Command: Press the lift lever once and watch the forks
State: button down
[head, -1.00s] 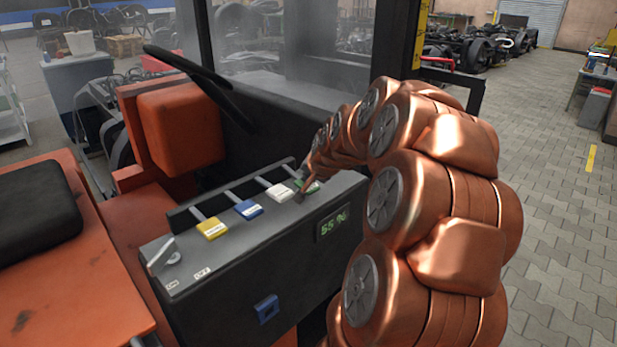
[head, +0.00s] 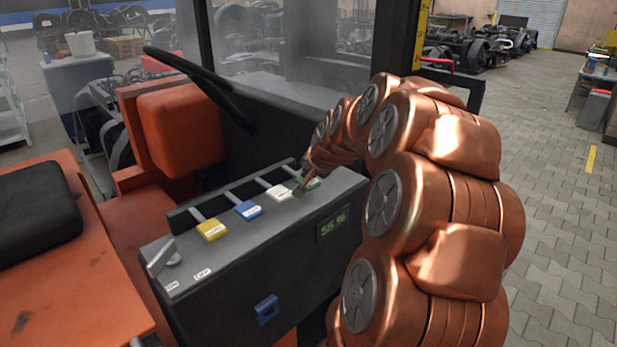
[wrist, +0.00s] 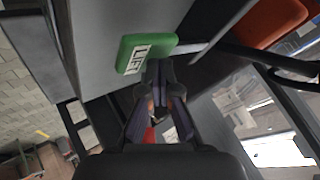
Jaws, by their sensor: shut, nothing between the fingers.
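The green lift lever (head: 312,183) is at the far right of the lever row on the dark console, partly hidden by my gripper in the head view. In the wrist view its green handle (wrist: 146,50) shows a white label reading LIFT. My gripper (wrist: 160,72) is shut and empty, with its fingertips at the lower edge of the green handle; I cannot tell if they touch. In the head view my gripper (head: 299,191) is small and dark beside the green lever. The forks are not visible in either view.
White (head: 279,193), blue (head: 248,210) and yellow (head: 212,230) levers stand left of the green one. A display (head: 334,226) reads about 55 %. A switch (head: 163,256) is at the console's left end.

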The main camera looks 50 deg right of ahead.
jog(key=shift+r, duration=1)
jog(key=shift+r, duration=0.15)
jog(key=shift+r+p, duration=0.55)
jog(key=shift+r, duration=1.85)
